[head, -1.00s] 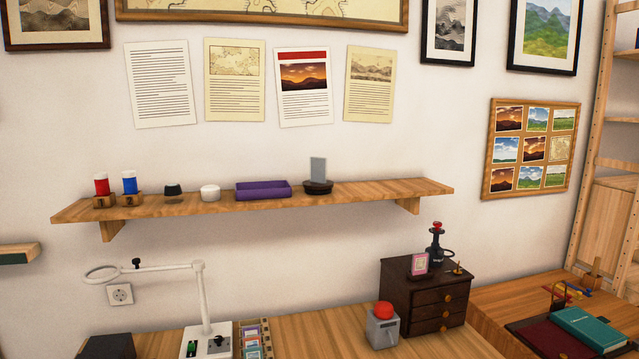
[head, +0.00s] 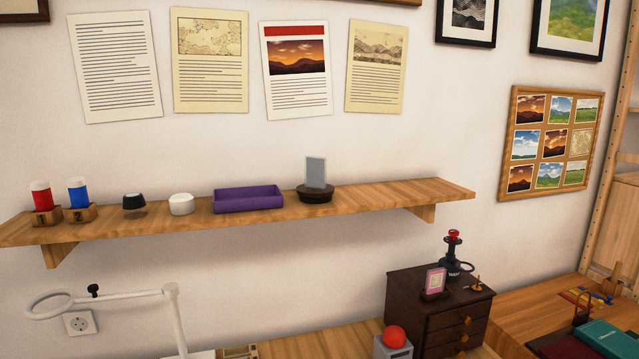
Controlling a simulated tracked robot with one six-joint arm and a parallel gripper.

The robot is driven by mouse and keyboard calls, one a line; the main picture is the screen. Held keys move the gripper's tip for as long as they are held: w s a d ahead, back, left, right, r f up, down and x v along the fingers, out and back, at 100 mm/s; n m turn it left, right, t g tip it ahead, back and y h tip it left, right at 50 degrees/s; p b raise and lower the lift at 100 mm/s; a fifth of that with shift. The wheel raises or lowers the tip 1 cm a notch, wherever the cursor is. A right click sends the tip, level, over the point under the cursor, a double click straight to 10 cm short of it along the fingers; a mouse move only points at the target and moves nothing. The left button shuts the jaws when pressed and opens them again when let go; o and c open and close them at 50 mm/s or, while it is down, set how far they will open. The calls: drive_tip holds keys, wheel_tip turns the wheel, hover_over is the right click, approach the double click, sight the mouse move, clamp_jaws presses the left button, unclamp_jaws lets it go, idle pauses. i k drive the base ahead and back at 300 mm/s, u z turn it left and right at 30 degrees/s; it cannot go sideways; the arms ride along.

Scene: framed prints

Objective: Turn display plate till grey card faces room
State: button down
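The display plate (head: 316,197) is a round dark brown stand on the wooden wall shelf, right of the purple tray. The grey card (head: 316,172) stands upright on it, with a plain grey face showing toward me, turned slightly to one side. The card's other side is hidden. My gripper is not in view.
The wooden shelf (head: 400,199) also holds a purple tray (head: 248,200), a white round piece (head: 181,204), a black round piece (head: 134,202) and red and blue cylinders in wooden holders. Below stand a dark drawer cabinet (head: 410,290) and a white lamp arm (head: 130,294). The shelf's right end is clear.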

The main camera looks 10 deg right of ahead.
sight(302, 190)
drive_tip(key=i, duration=0.3)
drive_tip(key=u, duration=0.05)
drive_tip(key=k, duration=0.5)
drive_tip(key=u, duration=0.85)
drive_tip(key=i, duration=0.55)
drive_tip(key=z, duration=0.15)
